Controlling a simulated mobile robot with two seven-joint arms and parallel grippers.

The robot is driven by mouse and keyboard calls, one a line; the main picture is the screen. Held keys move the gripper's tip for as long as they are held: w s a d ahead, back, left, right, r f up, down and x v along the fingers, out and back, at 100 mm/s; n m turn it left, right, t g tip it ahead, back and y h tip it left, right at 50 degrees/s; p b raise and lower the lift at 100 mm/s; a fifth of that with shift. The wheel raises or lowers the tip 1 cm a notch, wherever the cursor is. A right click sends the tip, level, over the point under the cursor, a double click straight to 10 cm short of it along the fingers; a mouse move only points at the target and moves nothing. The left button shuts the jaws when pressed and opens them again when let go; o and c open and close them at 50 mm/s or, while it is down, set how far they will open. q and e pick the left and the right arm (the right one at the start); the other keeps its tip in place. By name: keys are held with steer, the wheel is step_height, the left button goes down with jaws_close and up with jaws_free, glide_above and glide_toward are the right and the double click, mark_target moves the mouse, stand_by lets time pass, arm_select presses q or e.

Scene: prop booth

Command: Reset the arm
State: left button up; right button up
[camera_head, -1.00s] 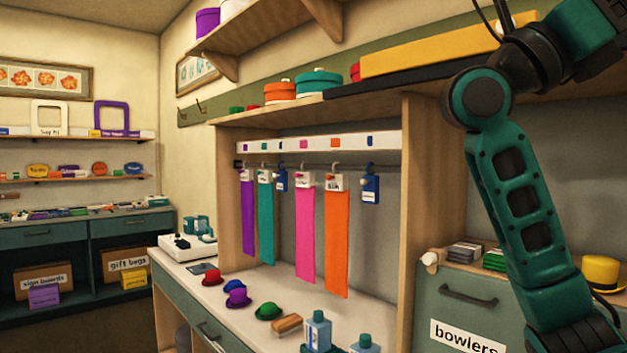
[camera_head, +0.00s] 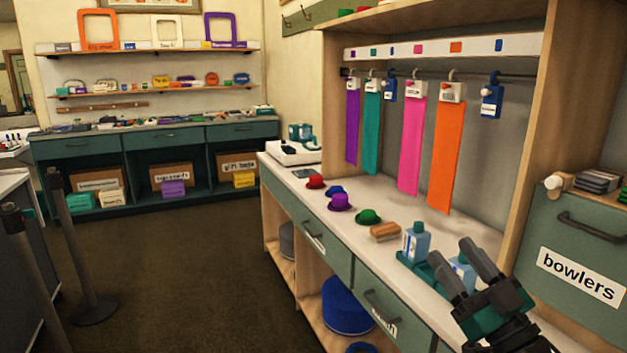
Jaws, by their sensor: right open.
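My right gripper (camera_head: 462,266) shows at the lower right in the head view. It is open, with its two dark grey fingers apart and pointing up and away. It is in front of the counter's near end and partly covers a light blue bottle (camera_head: 463,272) in a green tray. I see nothing held between the fingers, and whether they touch the bottle I cannot tell. My left gripper is out of view.
The white counter (camera_head: 385,197) holds small red, blue, purple and green hats, a brush (camera_head: 385,232) and another blue bottle (camera_head: 416,242). Coloured ribbons hang behind from a rail. A "bowlers" drawer (camera_head: 580,270) stands right. Dark posts (camera_head: 80,250) stand left; open floor (camera_head: 190,270) lies between.

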steer(key=s+f+g+h, duration=0.2)
steer(key=s+f+g, duration=0.1)
steer(key=f, duration=0.7)
steer(key=s+f+g+h, duration=0.2)
steer(key=s+f+g, duration=0.15)
steer(key=f, duration=0.65)
steer(key=s+d+f+n+g+h, duration=0.1)
steer(key=s+d+f+g+h, duration=0.3)
steer(key=s+f, duration=1)
steer(key=a+m, duration=0.4)
steer(key=a, duration=0.5)
steer(key=shift+w+a+m+y, duration=0.2)
steer(key=shift+w+m+y, duration=0.1)
steer(key=shift+m+y, duration=0.1)
steer(key=shift+c, duration=0.2)
